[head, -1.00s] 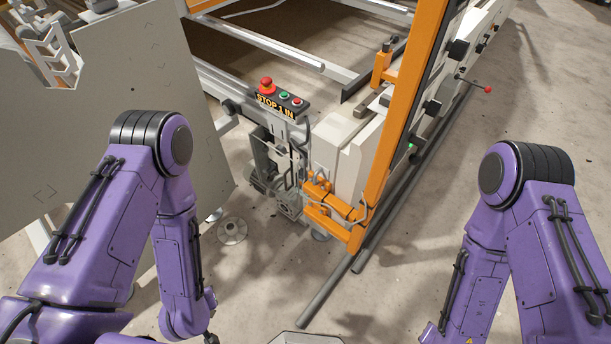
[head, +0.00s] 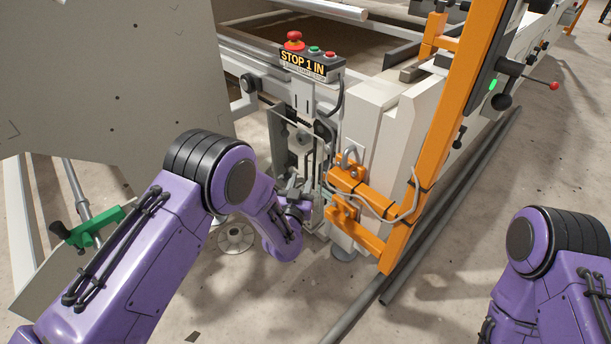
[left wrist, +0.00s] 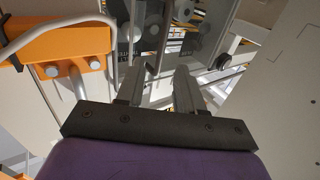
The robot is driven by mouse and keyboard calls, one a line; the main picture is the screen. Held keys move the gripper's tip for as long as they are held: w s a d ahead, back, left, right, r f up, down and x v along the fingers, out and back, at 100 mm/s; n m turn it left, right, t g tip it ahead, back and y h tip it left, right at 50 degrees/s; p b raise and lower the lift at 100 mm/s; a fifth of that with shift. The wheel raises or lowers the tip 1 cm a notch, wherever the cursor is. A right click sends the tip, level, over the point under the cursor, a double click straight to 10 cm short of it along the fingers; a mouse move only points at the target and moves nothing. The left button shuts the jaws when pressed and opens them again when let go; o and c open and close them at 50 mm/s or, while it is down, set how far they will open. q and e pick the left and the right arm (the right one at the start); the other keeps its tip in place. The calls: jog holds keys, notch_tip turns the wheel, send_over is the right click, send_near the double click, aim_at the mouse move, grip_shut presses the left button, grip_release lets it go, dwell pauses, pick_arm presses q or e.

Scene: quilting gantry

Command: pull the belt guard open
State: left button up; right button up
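What looks like the belt guard, a grey panel (left wrist: 130,42) with an upright bar on it, is ahead of my left gripper in the left wrist view. I cannot tell whether the fingertips touch the bar. My right gripper is out of view.
The STOP 1 IN box (head: 312,62) with a red button is above my left gripper. An orange bracket (head: 362,190) with a grey cable is close on its right. A large grey panel (head: 100,80) is on the left.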

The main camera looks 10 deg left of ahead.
aim_at(306, 167)
pick_arm(q)
jog(key=w+b, duration=0.1)
jog(key=w, duration=0.5)
jog(key=shift+w+f, duration=0.1)
grip_shut()
dwell(1.1)
